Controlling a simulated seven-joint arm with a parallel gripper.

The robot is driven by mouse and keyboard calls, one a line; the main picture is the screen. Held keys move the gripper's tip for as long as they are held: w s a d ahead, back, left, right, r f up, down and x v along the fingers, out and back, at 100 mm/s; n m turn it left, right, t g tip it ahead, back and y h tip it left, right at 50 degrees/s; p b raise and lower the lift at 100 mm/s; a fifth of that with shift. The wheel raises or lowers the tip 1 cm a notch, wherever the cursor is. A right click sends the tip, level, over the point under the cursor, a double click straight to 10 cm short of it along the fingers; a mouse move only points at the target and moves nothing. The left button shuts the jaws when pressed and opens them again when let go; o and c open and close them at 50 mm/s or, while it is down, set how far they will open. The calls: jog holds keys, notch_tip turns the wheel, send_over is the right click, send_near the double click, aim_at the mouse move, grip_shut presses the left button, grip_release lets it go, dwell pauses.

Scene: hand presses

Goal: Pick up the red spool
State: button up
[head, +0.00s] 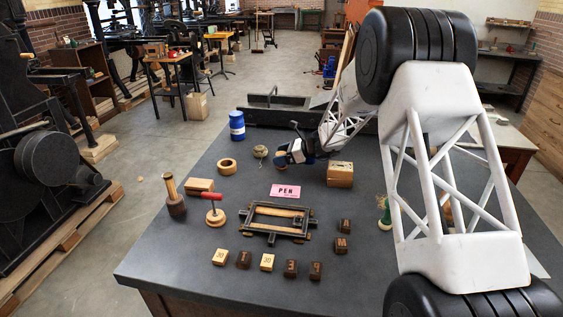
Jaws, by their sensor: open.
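No thing that is plainly a red spool shows in the head view. My arm hides part of the table's right side.
A dark metal frame (270,232) lies mid-table, with several wooden number blocks (267,262) in front. A wooden mallet-like tool (176,205), wooden ring (227,166), blue can (237,126), wooden box (340,174) and pink card (285,191) stand around. The front left corner is clear.

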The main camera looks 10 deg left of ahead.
jog(key=shift+c, duration=0.4)
jog(key=c, duration=0.9)
jog(key=shift+r, duration=0.1)
jog(key=shift+r, duration=1.4)
jog(key=shift+s+r, duration=0.15)
jog(key=shift+r, duration=0.2)
jog(key=s+d, duration=0.2)
jog(key=s, duration=0.3)
jog(key=s+d+r, duration=0.1)
jog(key=s+d, duration=0.1)
jog(key=s, duration=0.2)
jog(key=s+d, duration=0.1)
jog(key=s, duration=0.4)
jog(key=shift+s+d+r, duration=0.15)
jog(key=shift+s+d, duration=0.15)
jog(key=shift+d, duration=0.1)
